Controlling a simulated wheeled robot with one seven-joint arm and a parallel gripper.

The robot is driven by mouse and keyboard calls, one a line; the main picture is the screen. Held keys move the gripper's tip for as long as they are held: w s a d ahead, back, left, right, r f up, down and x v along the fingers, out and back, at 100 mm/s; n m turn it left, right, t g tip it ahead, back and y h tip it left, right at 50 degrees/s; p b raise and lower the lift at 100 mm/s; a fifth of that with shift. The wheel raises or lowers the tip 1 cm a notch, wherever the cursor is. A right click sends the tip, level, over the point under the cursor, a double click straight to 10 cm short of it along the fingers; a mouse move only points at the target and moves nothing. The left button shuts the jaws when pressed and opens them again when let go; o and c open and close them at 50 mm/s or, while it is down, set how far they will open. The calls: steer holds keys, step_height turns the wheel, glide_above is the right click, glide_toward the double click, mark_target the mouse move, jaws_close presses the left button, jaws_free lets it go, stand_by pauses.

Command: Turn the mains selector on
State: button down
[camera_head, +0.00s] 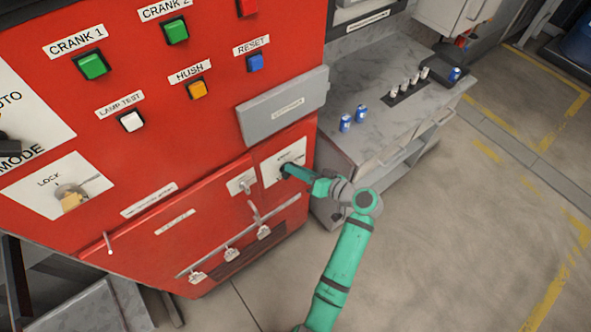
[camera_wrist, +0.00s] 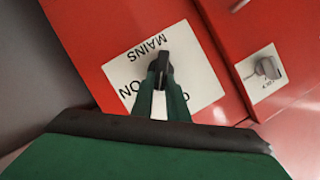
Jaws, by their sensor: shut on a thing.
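The mains selector (camera_wrist: 160,63) is a small black knob on a white plate (camera_wrist: 195,62) on the red panel. In the wrist view the plate reads MAINS and ON, and another label is partly covered by my gripper. My gripper (camera_wrist: 161,88) is shut on the knob, with the fingers on either side of it. In the head view my green gripper (camera_head: 288,170) reaches the white plate (camera_head: 270,177) at the lower right of the red cabinet, and the knob itself is mostly hidden there.
A smaller plate with a grey lock or handle (camera_head: 241,182) sits just left of the selector. Above is a grey labelled box (camera_head: 283,106). The floor at right is clear.

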steer(key=shift+w+d+f+m+y, duration=0.15)
steer(key=shift+f+m+y, duration=0.15)
steer(key=shift+m+y, duration=0.7)
steer(key=shift+w+a+f+m+y, duration=0.15)
steer(key=shift+f+m+y, duration=0.2)
steer(key=shift+m, duration=1.25)
steer(key=shift+w+d+f+m+y, duration=0.1)
steer(key=shift+w+f+m+y, duration=0.1)
steer(key=shift+m+y, duration=0.85)
steer(key=shift+m, duration=0.45)
steer(key=c, duration=1.7)
jaws_free()
steer(key=shift+c, duration=0.2)
steer(key=shift+s, duration=0.1)
steer(key=shift+s+d+f, duration=0.1)
steer(key=shift+d, duration=0.05)
steer(key=v, duration=1)
steer(key=shift+s+d, duration=0.3)
